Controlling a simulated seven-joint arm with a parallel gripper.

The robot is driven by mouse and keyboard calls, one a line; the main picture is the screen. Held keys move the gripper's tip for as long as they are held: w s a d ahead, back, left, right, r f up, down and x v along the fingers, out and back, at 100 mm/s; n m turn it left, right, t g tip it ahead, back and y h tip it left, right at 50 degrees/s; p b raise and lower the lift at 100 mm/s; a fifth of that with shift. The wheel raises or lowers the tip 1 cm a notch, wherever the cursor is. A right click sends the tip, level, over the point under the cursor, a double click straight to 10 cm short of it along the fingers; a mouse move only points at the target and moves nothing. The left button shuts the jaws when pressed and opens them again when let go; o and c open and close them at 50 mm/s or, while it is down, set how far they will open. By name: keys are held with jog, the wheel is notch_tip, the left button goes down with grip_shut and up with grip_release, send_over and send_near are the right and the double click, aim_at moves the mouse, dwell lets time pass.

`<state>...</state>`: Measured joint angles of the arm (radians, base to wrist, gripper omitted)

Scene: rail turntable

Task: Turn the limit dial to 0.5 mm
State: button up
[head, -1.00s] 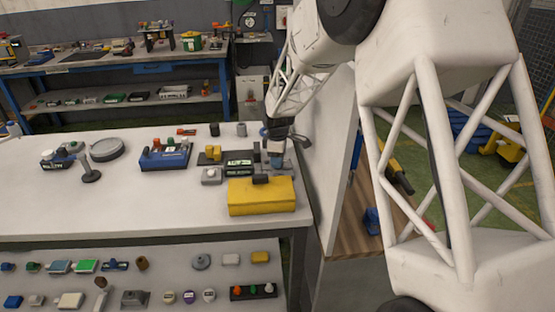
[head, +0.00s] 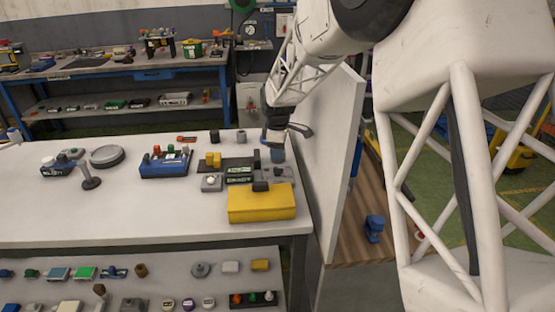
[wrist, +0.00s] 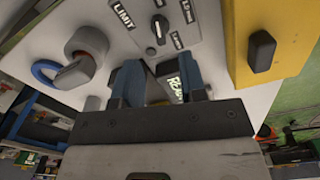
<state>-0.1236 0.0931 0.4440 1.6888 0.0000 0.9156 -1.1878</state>
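The limit dial (wrist: 160,29) is a small dark knob with a light pointer line, on a grey panel (wrist: 208,48) in the wrist view. A LIMIT label (wrist: 122,14) is beside it, and small value labels sit around it, too small to read surely. My gripper (wrist: 162,80) has two dark blue fingers, apart with nothing held, just short of the dial and not around it. A black READY-like sign (wrist: 174,86) shows partly between the fingers. In the head view my gripper (head: 277,154) is over the back of the grey panel (head: 280,173), and the dial is not clear.
A yellow box (head: 262,205) with a black knob stands in front of the panel; it also shows in the wrist view (wrist: 292,65). A grey cylinder with a blue ring (wrist: 85,48) is left of the dial. A white partition (head: 330,150) rises at right. The left tabletop has free room.

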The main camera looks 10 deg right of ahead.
jog(key=shift+r, duration=0.7)
jog(key=shift+o, duration=0.2)
jog(key=o, duration=0.4)
jog(key=m, duration=1.3)
jog(key=shift+d+m, duration=0.1)
jog(key=shift+m, duration=0.3)
jog(key=m, duration=0.4)
jog(key=shift+r, duration=0.1)
